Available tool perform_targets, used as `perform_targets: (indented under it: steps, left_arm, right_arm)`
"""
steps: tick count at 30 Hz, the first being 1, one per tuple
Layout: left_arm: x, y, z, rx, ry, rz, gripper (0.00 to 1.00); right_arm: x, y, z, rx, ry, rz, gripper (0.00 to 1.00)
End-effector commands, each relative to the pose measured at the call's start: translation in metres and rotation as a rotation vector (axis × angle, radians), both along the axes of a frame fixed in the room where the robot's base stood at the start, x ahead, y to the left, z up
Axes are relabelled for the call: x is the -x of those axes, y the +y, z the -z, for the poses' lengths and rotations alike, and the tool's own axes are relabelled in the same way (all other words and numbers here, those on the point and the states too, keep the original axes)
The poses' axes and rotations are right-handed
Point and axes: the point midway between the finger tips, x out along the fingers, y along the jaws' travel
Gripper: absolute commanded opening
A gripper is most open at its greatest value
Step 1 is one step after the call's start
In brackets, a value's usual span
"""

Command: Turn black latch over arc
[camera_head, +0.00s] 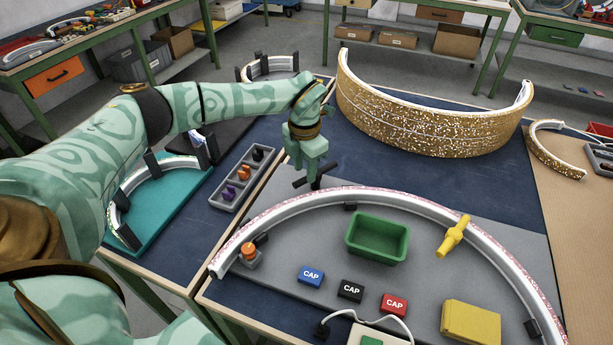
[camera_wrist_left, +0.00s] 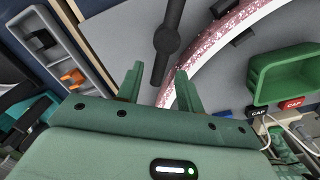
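The white arc with pink glitter (camera_head: 412,203) curves over the grey board; it also shows in the left wrist view (camera_wrist_left: 232,38). The black latch (camera_head: 318,182) is at the arc's outer side, below my left gripper (camera_head: 310,172). In the left wrist view the black latch (camera_wrist_left: 167,40) is a bar with a round hub, beside the arc rather than across it. Its near end lies between my two spread fingers, with gaps visible on both sides. Contact with the fingers cannot be seen. A yellow latch (camera_head: 453,236) lies across the arc on the right. My right gripper is not in view.
Inside the arc are a green bin (camera_head: 377,238), blue (camera_head: 311,276), black (camera_head: 351,291) and red (camera_head: 394,304) CAP blocks and a yellow block (camera_head: 470,322). A grey tray (camera_head: 226,194) is to the left. A gold glitter arc (camera_head: 430,115) stands behind.

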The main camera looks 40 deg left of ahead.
Motion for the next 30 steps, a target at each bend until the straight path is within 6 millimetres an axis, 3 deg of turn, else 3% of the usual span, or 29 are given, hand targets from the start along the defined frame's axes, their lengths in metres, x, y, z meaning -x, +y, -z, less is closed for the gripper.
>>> perform_targets:
  steps: [4,14,15,19,30]
  left_arm:
    - [0.000,0.000,0.018,0.001,0.000,0.000,0.37]
    - [0.000,0.000,0.021,0.001,-0.002,0.000,0.37]
    - [0.000,0.000,0.021,0.001,-0.002,0.000,0.34]
    - [0.000,0.000,0.021,0.001,-0.001,0.000,0.00]
    - [0.001,-0.001,0.020,0.000,-0.001,-0.032,0.00]
  right_arm:
    - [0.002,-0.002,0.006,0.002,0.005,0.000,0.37]
    - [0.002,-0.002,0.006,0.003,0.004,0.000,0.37]
    - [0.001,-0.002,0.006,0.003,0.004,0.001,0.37]
    - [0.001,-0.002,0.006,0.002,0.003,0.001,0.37]
    - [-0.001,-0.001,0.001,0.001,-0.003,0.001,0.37]
